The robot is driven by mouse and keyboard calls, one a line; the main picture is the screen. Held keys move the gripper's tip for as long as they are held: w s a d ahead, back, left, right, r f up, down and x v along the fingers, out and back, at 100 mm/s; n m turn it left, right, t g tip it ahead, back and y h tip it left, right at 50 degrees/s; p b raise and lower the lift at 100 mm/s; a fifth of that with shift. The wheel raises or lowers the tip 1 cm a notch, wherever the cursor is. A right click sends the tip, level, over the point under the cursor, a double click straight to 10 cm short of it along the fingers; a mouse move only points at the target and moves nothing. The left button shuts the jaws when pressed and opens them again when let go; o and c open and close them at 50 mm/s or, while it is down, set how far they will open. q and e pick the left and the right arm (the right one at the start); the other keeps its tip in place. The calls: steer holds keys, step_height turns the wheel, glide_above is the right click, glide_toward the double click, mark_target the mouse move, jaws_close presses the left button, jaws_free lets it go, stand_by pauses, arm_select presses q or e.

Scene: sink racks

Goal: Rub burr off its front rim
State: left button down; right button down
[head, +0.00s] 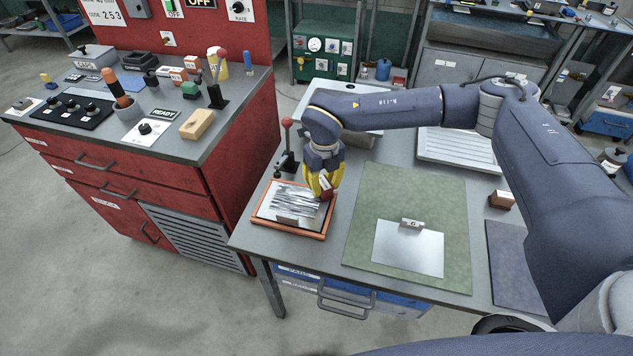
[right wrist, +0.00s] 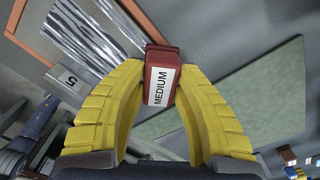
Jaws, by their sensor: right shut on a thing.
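My right gripper (head: 327,186) is shut on a red block (right wrist: 162,56) with a white label reading MEDIUM. In the head view the block is at the right side of an orange-rimmed tray (head: 288,232). A shiny, dark-streaked metal plate (head: 284,199) lies in the tray, with a small tag at its front. The streaked plate also shows in the right wrist view (right wrist: 92,38), beside the block. I cannot tell whether the block touches it. A second, plain plate (head: 408,254) with a small tag lies on a green mat (head: 365,205). No burr is distinguishable. My left gripper is not in view.
A red-knobbed lever (head: 287,124) stands behind the tray. A dark mat (head: 515,262) and a small brown block (head: 501,200) lie on the right. A ribbed white tray (head: 458,147) is at the back. A red cabinet (head: 228,190) with controls stands left of the table.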

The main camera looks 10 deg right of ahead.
mark_target(325, 183)
steer(key=shift+s+d, duration=0.1)
steer(key=shift+d, duration=0.05)
steer(key=shift+r, duration=0.1)
steer(key=shift+r, duration=2.9)
steer(key=shift+r, duration=1.5)
